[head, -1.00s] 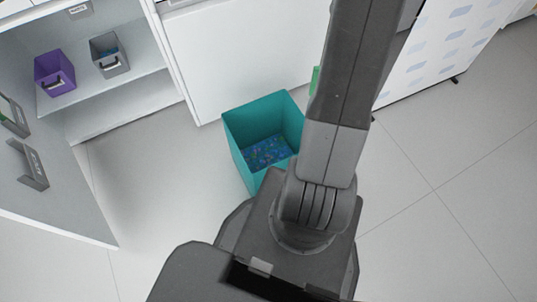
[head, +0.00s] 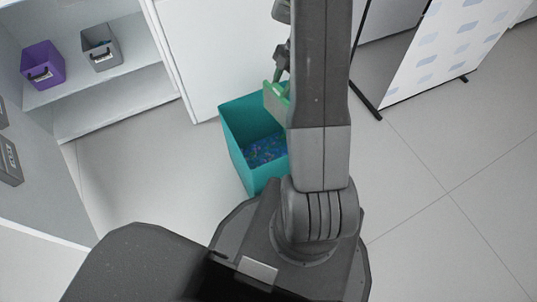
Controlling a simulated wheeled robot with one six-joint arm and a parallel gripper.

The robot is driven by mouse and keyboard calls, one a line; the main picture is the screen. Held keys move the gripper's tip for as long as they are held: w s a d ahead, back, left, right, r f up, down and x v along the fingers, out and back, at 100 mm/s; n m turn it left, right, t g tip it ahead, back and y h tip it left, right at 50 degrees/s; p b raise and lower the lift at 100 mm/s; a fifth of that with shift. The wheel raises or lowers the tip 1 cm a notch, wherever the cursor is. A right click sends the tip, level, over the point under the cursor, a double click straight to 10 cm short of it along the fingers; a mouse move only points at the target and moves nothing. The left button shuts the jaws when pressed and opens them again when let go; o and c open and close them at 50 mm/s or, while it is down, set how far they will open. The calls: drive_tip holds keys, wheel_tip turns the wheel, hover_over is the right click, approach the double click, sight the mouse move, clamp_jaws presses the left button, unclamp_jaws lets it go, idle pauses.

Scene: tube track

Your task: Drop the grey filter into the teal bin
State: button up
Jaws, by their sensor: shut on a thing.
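The teal bin (head: 247,119) stands upright on the floor, open at the top, with a blue speckled layer inside. My arm hides part of its right side. My gripper (head: 281,78) shows at the left edge of my arm, pointing down by the bin's far right rim. It is shut on a green thing (head: 275,99), partly hidden by my arm. This thing overlaps the bin's rim in the picture; I cannot tell its height above it. I see no plainly grey filter, and cannot tell whether the green thing is part of it.
A white shelf unit at the left holds a purple bin (head: 42,64) and a grey bin (head: 102,46). A white cabinet panel (head: 195,55) stands behind the teal bin. A patterned white board (head: 430,50) on dark feet stands at the right. The right floor is clear.

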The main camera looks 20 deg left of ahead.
drive_tip(key=shift+s+a+f+n, duration=0.15)
drive_tip(key=shift+a+f+n, duration=0.05)
drive_tip(key=shift+f+n, duration=0.1)
drive_tip(key=shift+f+b, duration=1.7)
drive_tip(key=shift+f, duration=1.1)
drive_tip(key=o, duration=1.1)
drive_tip(key=p+v, duration=0.4)
drive_tip(key=v, duration=0.9)
drive_tip(key=shift+r, duration=0.45)
